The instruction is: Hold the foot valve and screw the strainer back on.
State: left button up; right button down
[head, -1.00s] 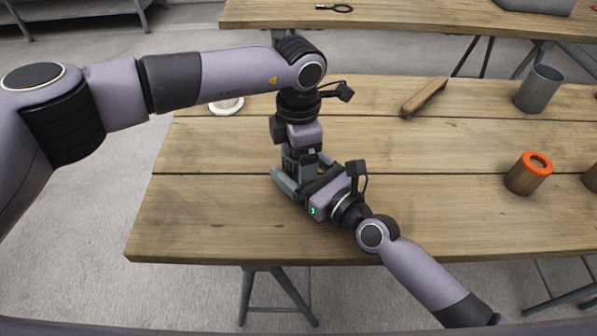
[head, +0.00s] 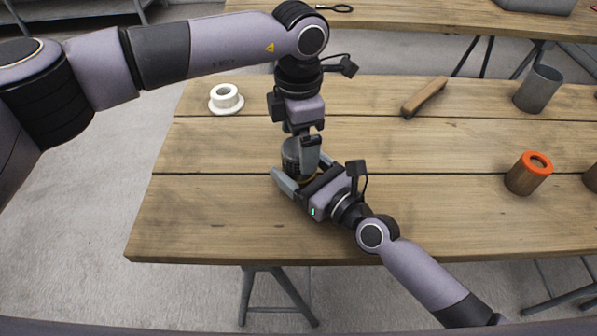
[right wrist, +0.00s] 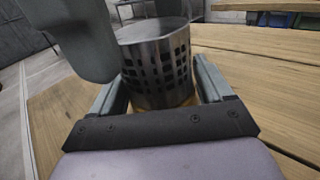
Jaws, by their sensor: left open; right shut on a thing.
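The strainer (head: 291,158) is a grey metal cylinder with rows of square holes. It stands upright between my grippers, and the right wrist view shows it close up (right wrist: 158,65). The foot valve below it is mostly hidden; a brass-coloured sliver (right wrist: 187,103) shows under the strainer. My right gripper (head: 303,176) is shut on the foot valve, low over the table, its fingers on either side. My left gripper (head: 301,146) points down at the strainer's upper part, open. One finger covers part of the strainer; I cannot tell whether it touches.
A white flanged ring (head: 226,103) lies at the back left of the wooden table (head: 210,200). A wooden-handled tool (head: 425,97), a grey cup (head: 538,88) and an orange-topped brown cylinder (head: 528,174) stand or lie to the right. The front left is clear.

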jog(key=shift+f, duration=0.1)
pick_arm(q)
notch_tip(320, 180, up, 12)
dwell(0.4)
pick_arm(e)
grip_release()
pick_arm(q)
jog(key=shift+f, duration=0.25)
pick_arm(e)
jog(key=shift+v, duration=3.6)
